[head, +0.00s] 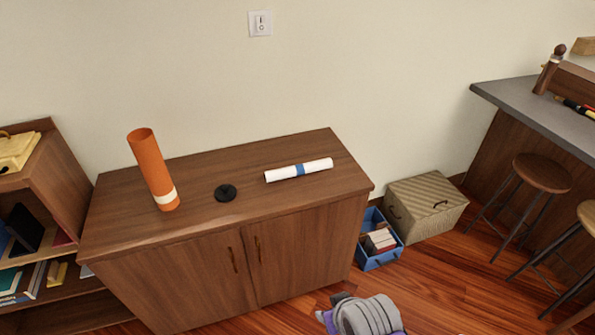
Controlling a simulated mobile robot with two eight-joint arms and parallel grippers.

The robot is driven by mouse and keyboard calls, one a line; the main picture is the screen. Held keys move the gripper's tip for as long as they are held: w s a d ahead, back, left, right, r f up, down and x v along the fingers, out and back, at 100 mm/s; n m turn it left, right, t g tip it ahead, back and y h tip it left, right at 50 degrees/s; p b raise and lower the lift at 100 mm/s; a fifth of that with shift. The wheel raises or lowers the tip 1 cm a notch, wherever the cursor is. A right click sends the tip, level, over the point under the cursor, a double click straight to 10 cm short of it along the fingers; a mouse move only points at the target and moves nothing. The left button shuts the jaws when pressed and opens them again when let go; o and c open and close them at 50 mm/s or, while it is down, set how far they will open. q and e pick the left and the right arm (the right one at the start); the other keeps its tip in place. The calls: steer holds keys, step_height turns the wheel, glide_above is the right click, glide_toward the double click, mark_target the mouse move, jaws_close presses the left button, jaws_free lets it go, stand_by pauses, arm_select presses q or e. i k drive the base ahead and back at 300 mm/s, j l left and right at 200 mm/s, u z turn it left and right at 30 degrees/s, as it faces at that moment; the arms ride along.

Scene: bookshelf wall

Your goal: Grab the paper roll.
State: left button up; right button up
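The paper roll (313,167) is white with a blue band around its middle. It lies on its side on top of the wooden cabinet (120,218), towards the right end, slightly slanted. An orange tube (150,166) with a pale band near its base stands upright on the left part of the cabinet top. A small black disc-like object (225,192) lies between the tube and the roll. Neither of my grippers is in view.
A bookshelf (60,165) stands left of the cabinet. A blue box (369,257) and a striped box (428,207) sit on the floor to the right. A counter with stools (541,173) is farther right. A grey and purple bundle (368,315) is at the bottom.

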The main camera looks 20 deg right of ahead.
mark_target(299, 169)
steer(key=u, duration=0.45)
steer(key=l+u, duration=0.85)
steer(key=l, duration=0.2)
steer(key=l+u, duration=0.1)
steer(key=l, duration=0.25)
steer(key=k+l+u, duration=0.1)
steer(key=l, duration=0.25)
steer(key=k+l+u, duration=0.1)
steer(key=l, duration=0.25)
steer(key=k+l, duration=0.1)
steer(key=l, duration=0.25)
steer(key=k+l, duration=0.1)
steer(key=l, duration=0.3)
steer(key=k+l, duration=0.1)
steer(key=l, duration=0.25)
steer(key=i+j, duration=0.3)
